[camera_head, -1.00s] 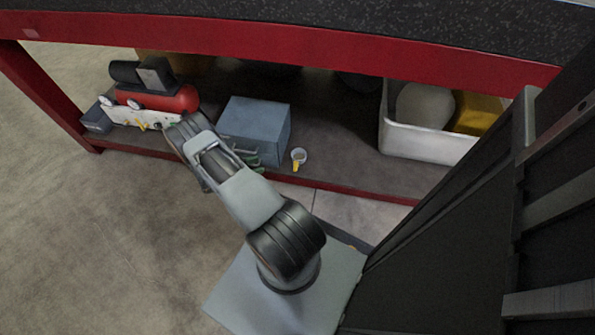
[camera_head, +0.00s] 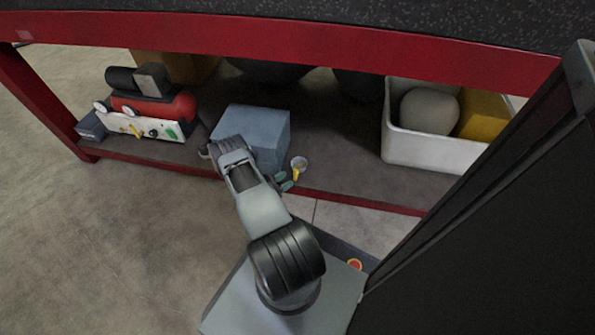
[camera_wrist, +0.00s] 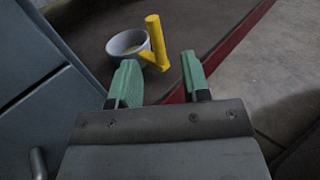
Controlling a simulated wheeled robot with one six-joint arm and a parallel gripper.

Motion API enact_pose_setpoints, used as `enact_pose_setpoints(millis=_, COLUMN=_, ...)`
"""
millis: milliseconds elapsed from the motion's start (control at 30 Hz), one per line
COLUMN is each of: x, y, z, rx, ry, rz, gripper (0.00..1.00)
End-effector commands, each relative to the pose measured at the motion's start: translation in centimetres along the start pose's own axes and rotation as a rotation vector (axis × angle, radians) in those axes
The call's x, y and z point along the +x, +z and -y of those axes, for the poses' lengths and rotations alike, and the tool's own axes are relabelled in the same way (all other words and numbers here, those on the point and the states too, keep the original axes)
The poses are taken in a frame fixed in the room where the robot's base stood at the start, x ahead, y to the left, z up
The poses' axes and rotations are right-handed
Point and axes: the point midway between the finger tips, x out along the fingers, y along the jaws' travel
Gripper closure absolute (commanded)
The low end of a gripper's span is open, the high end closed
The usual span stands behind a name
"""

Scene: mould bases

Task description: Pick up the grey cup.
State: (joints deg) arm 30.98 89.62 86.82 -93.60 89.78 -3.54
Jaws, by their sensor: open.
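The grey cup (camera_head: 299,162) stands on the lower shelf, to the right of the blue-grey box, and has a yellow handle. In the wrist view the cup (camera_wrist: 122,43) is upright near the top, with its yellow handle (camera_wrist: 156,42) on its right side. My gripper (camera_wrist: 162,82) is open, with two green fingers apart and nothing between them. The cup lies beyond the fingertips, a little to the left of the gap. In the head view my gripper (camera_head: 283,182) is just below the cup, near the shelf's front edge.
A blue-grey box (camera_head: 262,125) stands close to the cup on the left. A red compressor (camera_head: 155,105) is at the far left. A white bin (camera_head: 430,152) holds a round grey thing and a yellow block. The red shelf edge (camera_head: 345,200) runs in front.

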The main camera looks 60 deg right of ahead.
Motion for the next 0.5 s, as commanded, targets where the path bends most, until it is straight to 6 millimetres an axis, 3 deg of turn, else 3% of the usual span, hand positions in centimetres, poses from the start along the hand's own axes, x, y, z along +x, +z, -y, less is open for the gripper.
enact_pose_setpoints(millis=300, x=3.8, y=-0.4, z=-0.1, rx=0.001, ry=-0.005, rz=0.000, gripper=0.57)
enact_pose_setpoints(millis=500, x=5.2, y=-0.2, z=-0.1, rx=-0.001, ry=-0.002, rz=0.000, gripper=0.57)
